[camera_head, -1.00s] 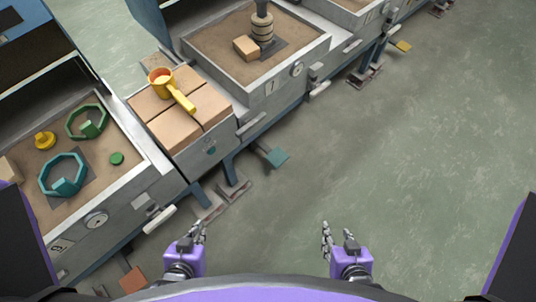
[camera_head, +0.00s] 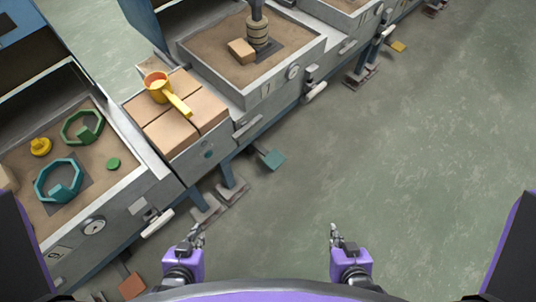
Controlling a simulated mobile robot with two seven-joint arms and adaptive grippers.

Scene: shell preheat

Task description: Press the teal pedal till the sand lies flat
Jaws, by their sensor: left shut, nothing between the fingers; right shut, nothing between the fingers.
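The teal pedal (camera_head: 273,159) sticks out low from the machine row, near the picture's centre. Nothing touches it. The sand that shows lies in the left tray (camera_head: 104,150) and in the upper tray (camera_head: 214,52); which one goes with the pedal I cannot tell. My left gripper (camera_head: 197,236) is shut and empty, below and left of the pedal in the picture. My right gripper (camera_head: 334,232) is shut and empty, below and right of the pedal. Both are apart from the machines.
The left tray holds a teal ring (camera_head: 43,182), a green ring (camera_head: 68,124) and a yellow piece (camera_head: 40,146). A yellow ladle (camera_head: 181,105) lies on tan blocks (camera_head: 168,136). An orange pedal (camera_head: 131,286) is lower left, a yellow pedal (camera_head: 398,46) upper right. Open floor (camera_head: 430,160) lies right.

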